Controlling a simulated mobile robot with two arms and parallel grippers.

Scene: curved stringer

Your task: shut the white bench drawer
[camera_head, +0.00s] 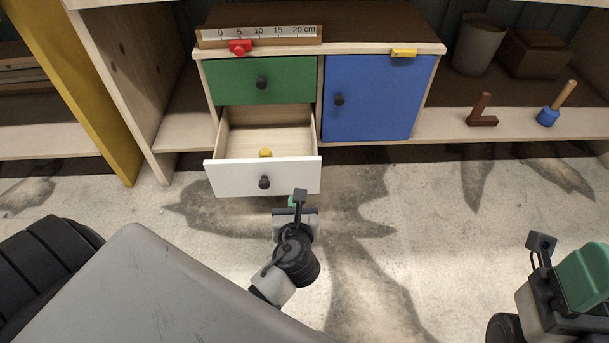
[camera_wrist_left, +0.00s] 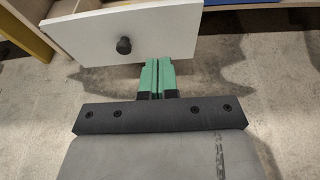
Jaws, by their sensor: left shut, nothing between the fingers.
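The white bench drawer (camera_head: 225,178) is pulled well out below the green drawer, and I can see into it. A small yellow thing (camera_head: 265,153) lies inside. Its white front has a dark round knob (camera_head: 264,182), which also shows in the left wrist view (camera_wrist_left: 124,45). My left gripper (camera_head: 293,202) is shut and empty in front of the drawer, right of the knob. In the left wrist view its green fingertips (camera_wrist_left: 157,65) overlap the front's lower edge; I cannot tell if they touch it. My right gripper (camera_head: 583,275) is partly in view at the lower right, away from the drawer.
The green drawer (camera_head: 229,81) and blue door (camera_head: 367,99) look shut. A ruler (camera_head: 260,33), a red clip (camera_head: 240,47) and a yellow clip (camera_head: 404,53) are along the cabinet top. A brown L-shaped piece (camera_head: 483,113) and a blue-based tool (camera_head: 547,117) stand right. Floor in front is clear.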

